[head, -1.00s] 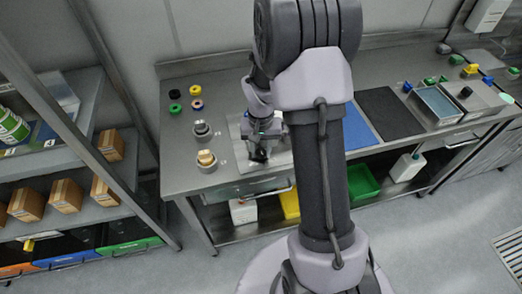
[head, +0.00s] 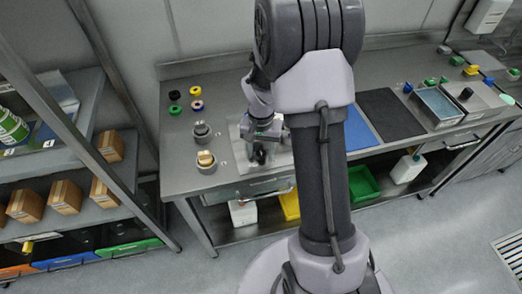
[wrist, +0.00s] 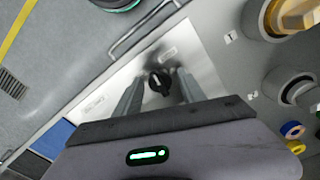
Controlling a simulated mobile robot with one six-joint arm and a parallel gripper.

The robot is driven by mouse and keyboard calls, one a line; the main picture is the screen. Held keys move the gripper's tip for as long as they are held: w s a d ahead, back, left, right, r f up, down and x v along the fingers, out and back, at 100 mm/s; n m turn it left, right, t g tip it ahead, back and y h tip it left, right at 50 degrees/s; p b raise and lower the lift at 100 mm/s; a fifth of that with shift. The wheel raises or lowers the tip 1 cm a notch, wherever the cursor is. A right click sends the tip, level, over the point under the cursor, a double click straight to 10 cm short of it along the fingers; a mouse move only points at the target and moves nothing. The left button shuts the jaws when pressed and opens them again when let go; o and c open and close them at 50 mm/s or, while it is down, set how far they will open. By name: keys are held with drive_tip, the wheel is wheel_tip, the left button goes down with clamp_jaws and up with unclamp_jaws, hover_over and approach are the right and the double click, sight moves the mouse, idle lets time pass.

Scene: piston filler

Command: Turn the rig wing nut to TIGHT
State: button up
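The wing nut (wrist: 159,82) is a small black knob with a pale mark, on a bright metal plate (wrist: 205,62). In the wrist view it sits between the two fingers of my gripper (wrist: 158,80), with a gap on each side. The fingers are apart and hold nothing. Two small labels lie on the plate, one on each side of the nut; their text is too small to read. In the head view my gripper (head: 259,153) is low over the plate (head: 236,131), and its fingers hide most of the nut there.
A blue mat (head: 358,130) and a dark mat (head: 390,113) lie to the right. A drawer handle (wrist: 140,30) runs along the bench front.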

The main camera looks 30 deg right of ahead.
sight(261, 153)
wheel_tip(261, 153, up, 17)
drive_tip(key=p, duration=0.6)
drive_tip(key=shift+r, duration=0.2)
